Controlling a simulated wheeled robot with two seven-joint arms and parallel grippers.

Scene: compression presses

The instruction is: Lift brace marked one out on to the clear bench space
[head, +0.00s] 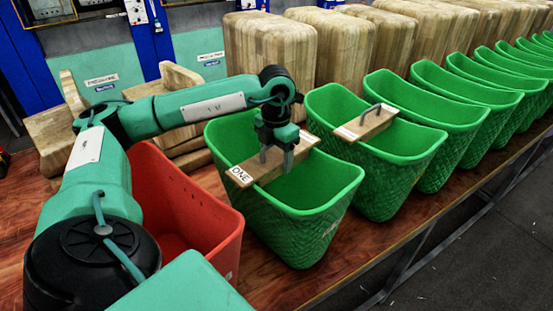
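The brace marked ONE (243,175) is a flat wooden board with a white label on its near left end. It lies across the opening of the nearest green bin (305,229). My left gripper (276,158) points down over the middle of this brace, with its fingertips at the board's top. The gripper hides the brace's handle, and I cannot tell whether the fingers are closed on it. A second brace (366,124) with a grey metal handle lies across the green bin to the right (385,185). My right gripper is not in view.
A red bin (190,205) stands left of the first green bin. More green bins run in a row to the right. Large wooden blocks (268,50) stand behind, with wooden pieces (50,135) at left. Bare bench (265,275) shows along the front edge.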

